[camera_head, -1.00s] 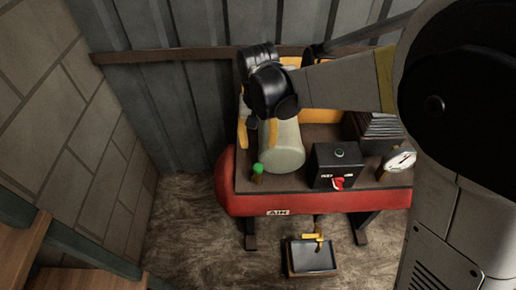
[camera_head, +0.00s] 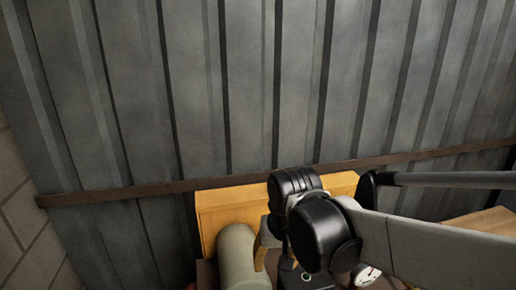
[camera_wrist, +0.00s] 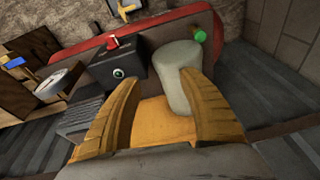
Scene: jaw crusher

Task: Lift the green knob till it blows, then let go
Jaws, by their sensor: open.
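The green knob (camera_wrist: 200,35) shows in the wrist view at the upper right, at the end of the red air tank (camera_wrist: 66,52), just beyond the pale cylinder (camera_wrist: 180,75). My gripper (camera_wrist: 160,78) is open, with its two yellow fingers apart and nothing held between them. The knob lies beyond the fingertips and to their right, clear of them. In the head view my gripper (camera_head: 272,260) is partly hidden behind my black wrist joint, right of the pale cylinder (camera_head: 238,258). The knob is not in the head view.
A black box (camera_wrist: 122,68) with a round button and a red switch (camera_wrist: 113,41) stands left of the cylinder in the wrist view. A white gauge (camera_wrist: 58,82) is further left. A yellow housing (camera_head: 225,212) and corrugated wall (camera_head: 250,90) stand behind.

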